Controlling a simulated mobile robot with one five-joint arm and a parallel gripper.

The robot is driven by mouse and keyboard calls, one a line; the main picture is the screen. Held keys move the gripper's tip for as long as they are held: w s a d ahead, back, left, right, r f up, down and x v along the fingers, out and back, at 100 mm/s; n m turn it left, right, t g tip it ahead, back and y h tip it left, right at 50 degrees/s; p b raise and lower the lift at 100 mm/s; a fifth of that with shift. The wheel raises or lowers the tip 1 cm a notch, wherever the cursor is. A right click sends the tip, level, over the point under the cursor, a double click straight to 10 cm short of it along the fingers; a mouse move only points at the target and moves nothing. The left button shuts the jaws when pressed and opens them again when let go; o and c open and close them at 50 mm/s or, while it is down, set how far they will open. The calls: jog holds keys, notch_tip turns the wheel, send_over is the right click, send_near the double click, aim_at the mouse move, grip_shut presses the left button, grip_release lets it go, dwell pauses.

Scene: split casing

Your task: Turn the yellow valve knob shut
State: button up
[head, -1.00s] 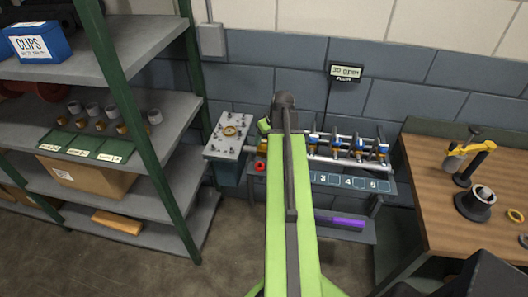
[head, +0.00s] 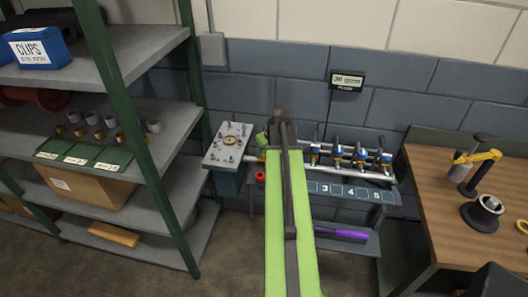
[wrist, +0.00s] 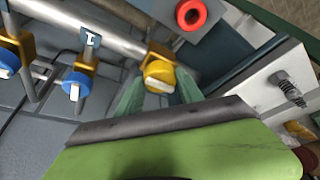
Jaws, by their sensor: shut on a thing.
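The yellow valve knob (wrist: 159,76) sits at the end of the pipe in the wrist view, with a pale slot or bar on its face. My gripper (wrist: 160,90) has its two green fingers on either side of the knob and is shut on it. In the head view my green arm reaches forward to the pipe rack and hides most of the knob and the fingers.
Several blue valves (head: 338,153) line the pipe to the right, above numbered labels (head: 350,190). A red ring (wrist: 191,14) is near the knob. A grey bolted plate (head: 229,145) stands left. A wall display (head: 347,81) hangs above; its text is unclear.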

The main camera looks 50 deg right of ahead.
jog(key=shift+m, duration=0.7)
jog(key=m, duration=0.1)
jog(key=m+h, duration=0.1)
jog(key=m, duration=0.1)
jog(key=shift+a+g+h, duration=0.15)
jog(key=shift+g+h, duration=0.15)
jog(key=shift+g, duration=0.1)
jog(key=m+g+h, duration=0.1)
jog(key=m, duration=0.4)
jog(key=shift+w, duration=0.15)
jog(key=m+g, duration=0.1)
jog(key=m, duration=0.1)
jog(key=m+g, duration=0.1)
jog(key=m, duration=0.2)
jog(key=shift+w+h, duration=0.15)
jog(key=shift+h, duration=0.25)
jog(key=shift+m+g, duration=0.8)
jog(key=shift+m, duration=0.9)
jog(key=o, duration=1.4)
